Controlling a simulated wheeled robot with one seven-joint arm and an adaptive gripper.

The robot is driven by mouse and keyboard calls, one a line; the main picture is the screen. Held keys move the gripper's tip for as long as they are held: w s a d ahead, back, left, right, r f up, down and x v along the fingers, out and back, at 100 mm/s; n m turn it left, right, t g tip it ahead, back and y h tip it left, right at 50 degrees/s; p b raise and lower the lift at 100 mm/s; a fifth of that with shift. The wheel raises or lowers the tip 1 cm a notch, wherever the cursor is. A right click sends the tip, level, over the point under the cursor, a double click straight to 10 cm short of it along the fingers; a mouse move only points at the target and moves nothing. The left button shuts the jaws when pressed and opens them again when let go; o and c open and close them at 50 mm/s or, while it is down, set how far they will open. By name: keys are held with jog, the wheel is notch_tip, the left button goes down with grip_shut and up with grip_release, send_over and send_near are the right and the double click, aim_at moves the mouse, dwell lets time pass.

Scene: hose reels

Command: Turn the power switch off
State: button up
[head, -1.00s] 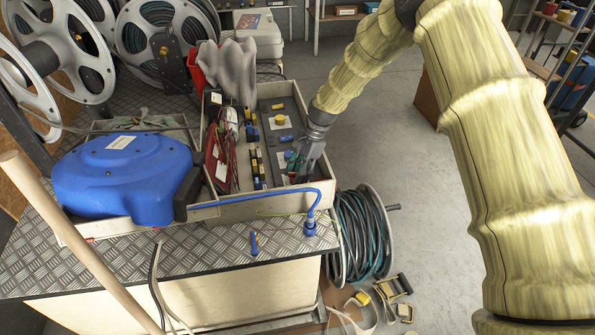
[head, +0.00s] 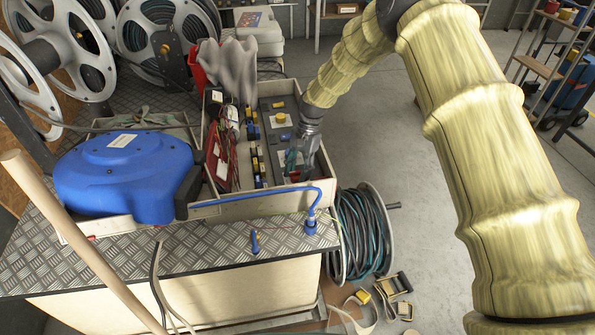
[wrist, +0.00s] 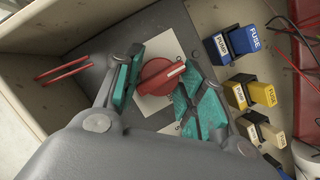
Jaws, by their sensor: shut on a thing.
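A red rotary knob (wrist: 158,78) with a white pointer mark sits on a white plate (wrist: 163,47) on a dark grey panel; I take it for the power switch. In the wrist view its mark points right and slightly up. My gripper (wrist: 163,88) has its teal finger pads on either side of the knob and is shut on it. The lettering on the plate is mostly hidden.
Blue (wrist: 237,43) and yellow fuse blocks stand in a row right of the knob. Thin red wires lie beyond. A yellow knob (head: 281,117) sits farther back on the panel. The box walls are close. A blue hose reel (head: 125,175) stands left; the floor right is open.

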jog(key=o, duration=0.9)
jog(key=shift+o, duration=0.2)
jog(key=v, duration=1.2)
